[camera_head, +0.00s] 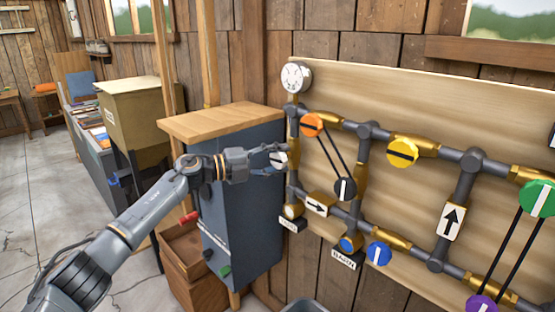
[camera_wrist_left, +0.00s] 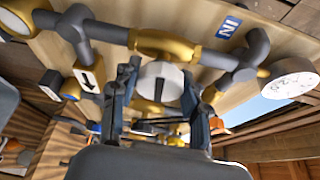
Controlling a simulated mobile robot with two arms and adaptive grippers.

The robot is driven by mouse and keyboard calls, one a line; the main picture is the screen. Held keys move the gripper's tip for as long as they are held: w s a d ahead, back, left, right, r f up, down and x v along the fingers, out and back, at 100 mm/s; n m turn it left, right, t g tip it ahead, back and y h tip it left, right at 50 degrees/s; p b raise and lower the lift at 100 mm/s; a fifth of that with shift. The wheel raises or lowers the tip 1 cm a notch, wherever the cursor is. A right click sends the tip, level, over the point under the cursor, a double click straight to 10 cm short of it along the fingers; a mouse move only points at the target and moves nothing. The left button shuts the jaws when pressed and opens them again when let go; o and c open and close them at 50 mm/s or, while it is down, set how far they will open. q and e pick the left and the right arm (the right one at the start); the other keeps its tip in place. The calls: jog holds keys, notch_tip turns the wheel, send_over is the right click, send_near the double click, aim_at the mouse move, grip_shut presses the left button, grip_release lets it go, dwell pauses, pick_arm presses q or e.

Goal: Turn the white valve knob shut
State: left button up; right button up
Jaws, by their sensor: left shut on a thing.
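The white valve knob (camera_head: 279,160) sits on the left upright of the pipe board, below the pressure gauge, partly hidden by the gripper in the head view. In the left wrist view the white knob (camera_wrist_left: 160,82) has a dark bar on its face and sits between the two fingers. My left gripper (camera_head: 268,160) reaches in from the left and is shut on the knob. In the wrist view its fingers (camera_wrist_left: 161,95) are on both sides of the knob. My right gripper is not in view.
A white gauge (camera_head: 296,77) is just above. Orange (camera_head: 312,125), yellow (camera_head: 402,152), black (camera_head: 345,189), blue (camera_head: 378,253) and green (camera_head: 538,198) knobs are on the pipework to the right. A dark cabinet (camera_head: 240,220) with a wooden top (camera_head: 220,121) stands close under my left arm.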

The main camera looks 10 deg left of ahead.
pick_arm(q)
jog(key=shift+m+y, duration=0.3)
jog(key=shift+m, duration=0.3)
jog(key=o, duration=1.2)
jog(key=shift+c, duration=0.2)
jog(key=v, duration=1.2)
jog(key=shift+r, duration=0.1)
